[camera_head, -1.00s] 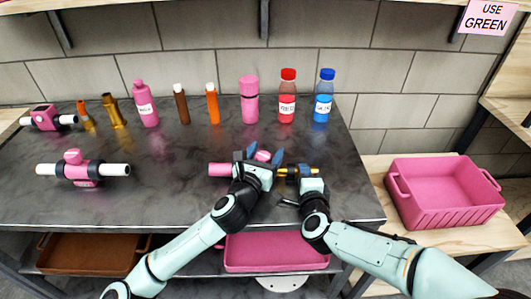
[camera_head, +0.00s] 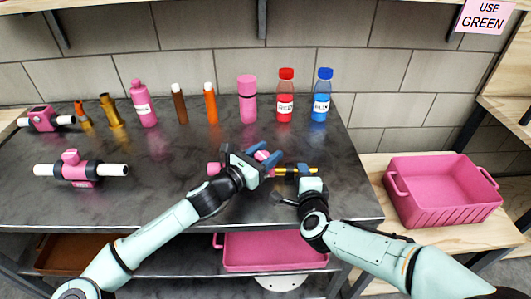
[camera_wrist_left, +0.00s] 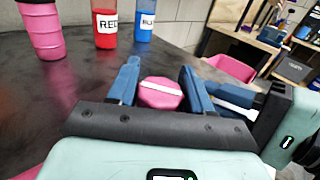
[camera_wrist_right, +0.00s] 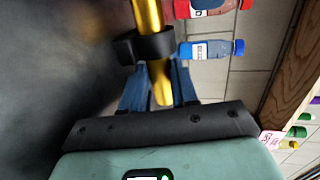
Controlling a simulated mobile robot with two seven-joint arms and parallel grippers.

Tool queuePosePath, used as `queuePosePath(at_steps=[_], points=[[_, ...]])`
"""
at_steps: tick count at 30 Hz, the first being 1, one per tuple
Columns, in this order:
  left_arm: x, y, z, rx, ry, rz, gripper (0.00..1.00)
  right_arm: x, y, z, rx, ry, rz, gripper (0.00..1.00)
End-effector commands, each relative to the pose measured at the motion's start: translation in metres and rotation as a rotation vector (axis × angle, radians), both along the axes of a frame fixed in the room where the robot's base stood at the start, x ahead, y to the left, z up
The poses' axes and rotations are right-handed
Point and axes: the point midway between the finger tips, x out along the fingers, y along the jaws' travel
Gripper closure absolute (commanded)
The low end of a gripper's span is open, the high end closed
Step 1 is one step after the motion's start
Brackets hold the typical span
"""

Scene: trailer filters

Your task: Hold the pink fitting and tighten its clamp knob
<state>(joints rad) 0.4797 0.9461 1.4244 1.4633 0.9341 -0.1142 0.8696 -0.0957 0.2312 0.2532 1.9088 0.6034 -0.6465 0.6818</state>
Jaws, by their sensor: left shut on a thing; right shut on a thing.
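The pink fitting (camera_head: 214,169) lies across the front of the dark table, partly hidden by my left gripper, with a gold tube (camera_head: 312,170) at its right end. My left gripper (camera_head: 266,154) is above the fitting. In the left wrist view, its blue fingers are shut on the pink clamp knob (camera_wrist_left: 160,94), which has a white stripe. My right gripper (camera_head: 299,171) is shut on the gold tube, to the right of the left gripper. In the right wrist view, the tube (camera_wrist_right: 148,18) passes through a black collar (camera_wrist_right: 146,47) and between the fingers.
Another pink fitting (camera_head: 80,170) with white ends lies at left. Several bottles and tubes line the back, including a red bottle (camera_head: 285,98) and a blue bottle (camera_head: 321,98). A pink crate (camera_head: 447,212) stands at right. The table's front middle-left is clear.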

Motion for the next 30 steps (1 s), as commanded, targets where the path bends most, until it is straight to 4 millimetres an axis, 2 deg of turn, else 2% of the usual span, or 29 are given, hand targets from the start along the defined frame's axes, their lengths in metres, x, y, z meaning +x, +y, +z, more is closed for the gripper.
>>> queuePosePath(at_steps=[12,13,14,15,25,30], points=[[-0.001,0.000,0.000,-0.008,0.004,-0.017,0.81,0.000,0.002,0.003,0.005,-0.006,0.003,1.00],[-0.001,0.000,0.000,-0.008,0.004,-0.017,0.41,0.000,0.002,0.003,0.005,-0.006,0.003,1.00],[-0.001,0.000,0.000,-0.007,0.003,-0.017,0.31,0.000,0.002,0.003,0.005,-0.006,0.003,1.00],[-0.001,0.000,0.000,-0.007,0.003,-0.017,0.29,0.000,0.002,0.003,0.005,-0.005,0.002,1.00],[-0.002,0.003,0.000,-0.007,0.003,-0.016,0.29,0.000,0.001,0.002,0.003,-0.004,0.001,1.00],[-0.015,0.018,-0.001,-0.006,0.004,-0.014,0.29,0.000,0.001,0.002,0.003,-0.004,0.000,1.00]])
